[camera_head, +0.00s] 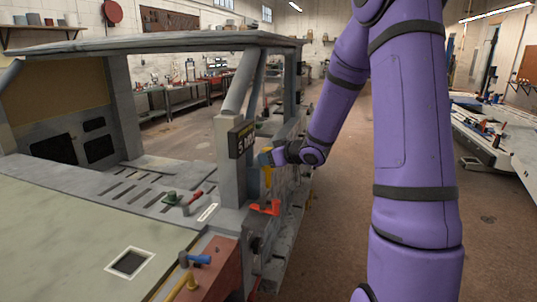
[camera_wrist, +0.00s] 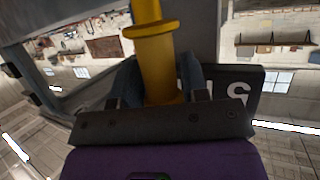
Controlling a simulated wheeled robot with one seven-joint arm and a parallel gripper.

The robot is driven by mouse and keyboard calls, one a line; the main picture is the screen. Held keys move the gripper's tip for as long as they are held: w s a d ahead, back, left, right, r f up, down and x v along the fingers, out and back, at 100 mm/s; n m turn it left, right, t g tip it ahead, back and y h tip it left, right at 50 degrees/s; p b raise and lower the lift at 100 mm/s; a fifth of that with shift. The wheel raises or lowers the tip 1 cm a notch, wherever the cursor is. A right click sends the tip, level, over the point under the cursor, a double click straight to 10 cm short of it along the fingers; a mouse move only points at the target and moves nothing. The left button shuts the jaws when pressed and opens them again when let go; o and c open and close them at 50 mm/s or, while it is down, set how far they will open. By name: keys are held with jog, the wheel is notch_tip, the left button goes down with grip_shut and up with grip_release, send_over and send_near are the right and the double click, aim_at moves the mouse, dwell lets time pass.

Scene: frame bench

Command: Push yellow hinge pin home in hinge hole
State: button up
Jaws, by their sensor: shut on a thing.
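The yellow hinge pin (camera_wrist: 150,55) stands between the two dark fingers of my gripper (camera_wrist: 158,84) in the wrist view. It has a wide collar, and its far end runs out of the top of that picture. My gripper is shut on it.
The grey frame post (camera_head: 229,165) carries a dark sign (camera_head: 241,139) close to my gripper. An orange-red part (camera_head: 265,208) sticks out below. A red-handled tool (camera_head: 192,198) lies on the bench frame. Open floor (camera_head: 335,230) lies right of the frame.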

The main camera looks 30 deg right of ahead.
send_over(270, 185)
jog(key=shift+w+f, duration=0.2)
jog(key=shift+f, duration=0.9)
jog(key=shift+w+f, duration=0.15)
jog(key=shift+f, duration=0.9)
jog(key=shift+f, duration=3.25)
jog(key=shift+r, duration=0.15)
jog(key=shift+r, duration=2.75)
